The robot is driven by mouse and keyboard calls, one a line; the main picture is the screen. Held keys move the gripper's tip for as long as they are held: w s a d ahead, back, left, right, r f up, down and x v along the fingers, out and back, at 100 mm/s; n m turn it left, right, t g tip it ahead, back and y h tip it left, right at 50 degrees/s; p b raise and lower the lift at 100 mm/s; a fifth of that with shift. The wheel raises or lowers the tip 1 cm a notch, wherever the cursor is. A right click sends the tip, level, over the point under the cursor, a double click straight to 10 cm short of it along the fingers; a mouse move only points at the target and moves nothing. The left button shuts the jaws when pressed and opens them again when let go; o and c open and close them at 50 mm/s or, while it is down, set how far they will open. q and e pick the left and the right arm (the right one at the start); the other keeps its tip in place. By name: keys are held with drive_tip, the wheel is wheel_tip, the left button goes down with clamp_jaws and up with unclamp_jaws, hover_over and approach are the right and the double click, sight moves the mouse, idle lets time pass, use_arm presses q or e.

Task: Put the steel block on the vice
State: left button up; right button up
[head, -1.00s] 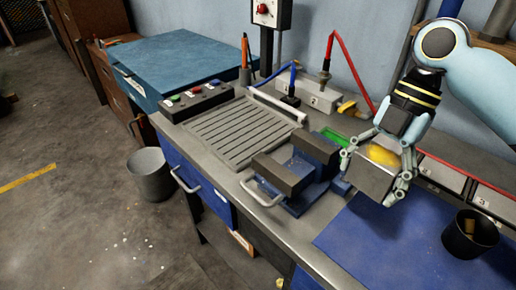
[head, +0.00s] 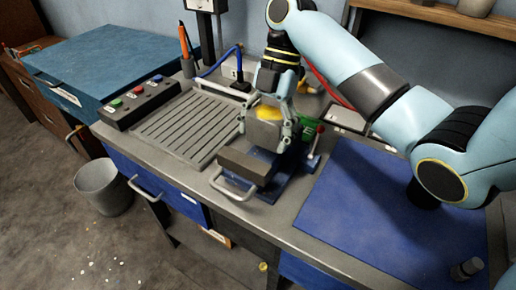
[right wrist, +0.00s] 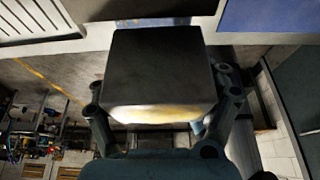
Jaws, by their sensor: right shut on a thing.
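The steel block (head: 264,133) is a grey cube with a yellow patch on top, held between the fingers of my right gripper (head: 266,122). It also fills the middle of the right wrist view (right wrist: 160,70), with a finger at each side. The blue vice (head: 268,186) with grey jaws stands on the bench, its front jaw (head: 244,166) showing clearly. In the head view the block is over the vice's back part and hides some of it. I cannot tell whether the block touches the vice. My left gripper is not in view.
A slotted grey plate (head: 185,128) and a button box (head: 138,103) lie left of the vice. A blue mat (head: 350,200) covers the bench to the right, mostly clear, with a small cylinder (head: 467,269) near its front corner. A bin (head: 103,187) stands on the floor.

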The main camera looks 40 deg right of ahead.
sight(259, 144)
drive_tip(key=shift+w+a+f, duration=0.4)
drive_tip(key=shift+f, duration=0.05)
wheel_tip(259, 144, down, 3)
drive_tip(key=shift+f+p, duration=0.1)
drive_tip(key=shift+p, duration=0.25)
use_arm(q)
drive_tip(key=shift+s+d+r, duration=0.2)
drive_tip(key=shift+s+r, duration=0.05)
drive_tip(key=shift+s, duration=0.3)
use_arm(e)
drive_tip(key=shift+f, duration=0.3)
drive_tip(key=shift+f, duration=0.15)
drive_tip(key=o, duration=1.7)
drive_tip(key=shift+s, duration=0.1)
drive_tip(key=shift+c, duration=0.2)
